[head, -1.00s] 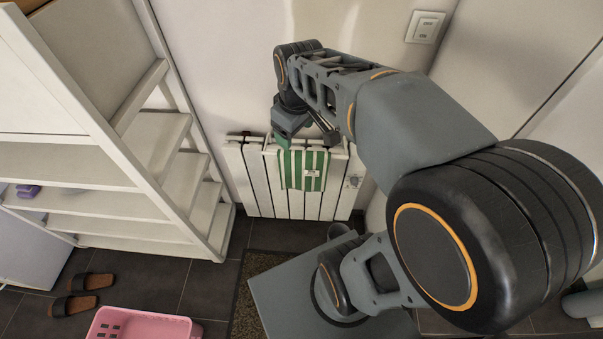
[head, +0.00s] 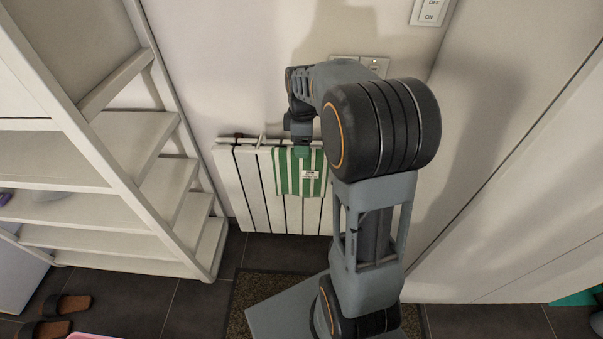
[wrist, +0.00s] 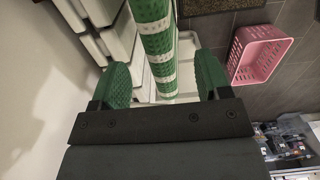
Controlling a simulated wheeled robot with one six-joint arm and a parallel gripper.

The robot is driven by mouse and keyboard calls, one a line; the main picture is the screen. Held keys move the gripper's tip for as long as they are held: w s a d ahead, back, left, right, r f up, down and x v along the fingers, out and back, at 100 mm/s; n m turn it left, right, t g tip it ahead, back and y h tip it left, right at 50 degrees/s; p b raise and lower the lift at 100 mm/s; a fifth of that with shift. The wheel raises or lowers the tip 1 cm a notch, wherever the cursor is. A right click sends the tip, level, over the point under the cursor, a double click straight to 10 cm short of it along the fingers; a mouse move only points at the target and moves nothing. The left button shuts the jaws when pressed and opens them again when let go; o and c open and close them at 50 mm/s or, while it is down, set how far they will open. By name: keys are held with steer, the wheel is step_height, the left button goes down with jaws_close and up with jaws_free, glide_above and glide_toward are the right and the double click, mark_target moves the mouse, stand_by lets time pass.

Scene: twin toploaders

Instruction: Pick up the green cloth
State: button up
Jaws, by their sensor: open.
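The green cloth (head: 284,178), striped green and white with a small white label, hangs over the top of a white radiator (head: 252,195) against the wall. In the wrist view the cloth (wrist: 156,42) runs down between my two green fingers, with a gap on each side. My gripper (wrist: 165,80) is open around it. In the head view my gripper (head: 301,151) is at the cloth's top edge, partly hidden by my arm. The right part of the cloth and radiator is behind my arm.
A white shelf unit (head: 150,190) stands close on the left. Brown slippers (head: 55,318) lie on the dark tiles. A pink basket (wrist: 262,52) is on the floor. A dark mat (head: 245,290) lies below the radiator. Sockets (head: 362,64) are on the wall above.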

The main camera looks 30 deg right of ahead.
mark_target(301, 172)
steer(key=shift+w+a+f+b, duration=0.1)
steer(key=shift+f+b, duration=0.75)
steer(key=shift+f, duration=2)
steer(key=shift+c, duration=0.5)
steer(key=shift+r, duration=0.1)
jaws_close()
